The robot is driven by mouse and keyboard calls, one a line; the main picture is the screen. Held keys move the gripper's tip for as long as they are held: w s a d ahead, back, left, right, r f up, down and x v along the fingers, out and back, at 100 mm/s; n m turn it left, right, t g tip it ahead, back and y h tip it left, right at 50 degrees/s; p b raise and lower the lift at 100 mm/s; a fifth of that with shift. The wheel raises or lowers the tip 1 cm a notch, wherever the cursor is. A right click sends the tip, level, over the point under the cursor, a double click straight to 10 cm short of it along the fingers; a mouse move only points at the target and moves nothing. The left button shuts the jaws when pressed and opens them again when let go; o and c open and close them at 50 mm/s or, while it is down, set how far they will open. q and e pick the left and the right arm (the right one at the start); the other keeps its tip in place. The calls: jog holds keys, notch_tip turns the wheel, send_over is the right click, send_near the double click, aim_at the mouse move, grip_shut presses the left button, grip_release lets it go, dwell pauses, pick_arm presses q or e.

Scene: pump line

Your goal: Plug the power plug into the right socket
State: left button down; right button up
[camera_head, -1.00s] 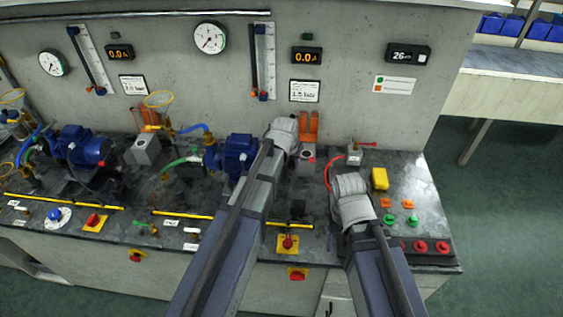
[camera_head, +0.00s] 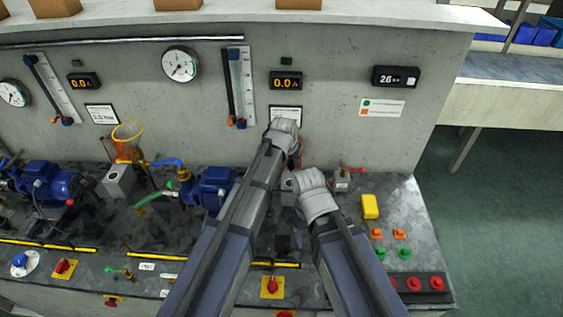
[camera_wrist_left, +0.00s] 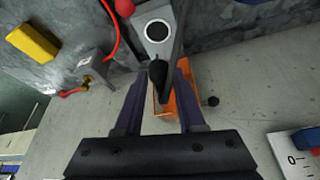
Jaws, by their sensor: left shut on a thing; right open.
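My left gripper (camera_wrist_left: 161,78) is shut on a black piece, which appears to be the power plug (camera_wrist_left: 158,76). In the head view my left gripper (camera_head: 284,128) is near the back wall, its fingers hidden by its own wrist. The right socket, a grey box with a round dark opening (camera_wrist_left: 157,30), lies just past the held plug in the left wrist view. The two look apart, but I cannot tell the gap. In the head view the socket (camera_head: 288,190) is partly hidden between my arms. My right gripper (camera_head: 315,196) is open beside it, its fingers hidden.
An orange piece (camera_wrist_left: 182,101) is behind my left fingers. A red-handled valve box (camera_head: 342,180) with a red cable (camera_wrist_left: 108,30) and a yellow block (camera_head: 370,206) stand to the right. A similar grey socket box (camera_head: 119,181) and blue pumps (camera_head: 212,188) are to the left.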

pick_arm(q)
jog(key=shift+s, duration=0.2)
pick_arm(e)
jog(key=shift+s, duration=0.15)
jog(key=shift+f, duration=0.1)
pick_arm(q)
jog(key=shift+w+f+b, duration=0.1)
jog(key=shift+f+b, duration=0.4)
jog(key=shift+b, duration=0.05)
jog(key=b, duration=0.6)
send_over(291, 182)
jog(key=s, duration=0.1)
notch_tip(291, 182, down, 5)
jog(key=shift+s+a+f, duration=0.15)
jog(key=shift+f, duration=0.05)
pick_arm(e)
notch_tip(291, 182, down, 6)
pick_arm(q)
jog(key=shift+f+b, duration=0.65)
jog(key=shift+f, duration=0.25)
pick_arm(e)
jog(key=shift+f, duration=1)
pick_arm(q)
jog(key=shift+c, duration=2.1)
grip_release()
jog(key=shift+r, duration=0.1)
pick_arm(e)
jog(key=shift+r, duration=0.1)
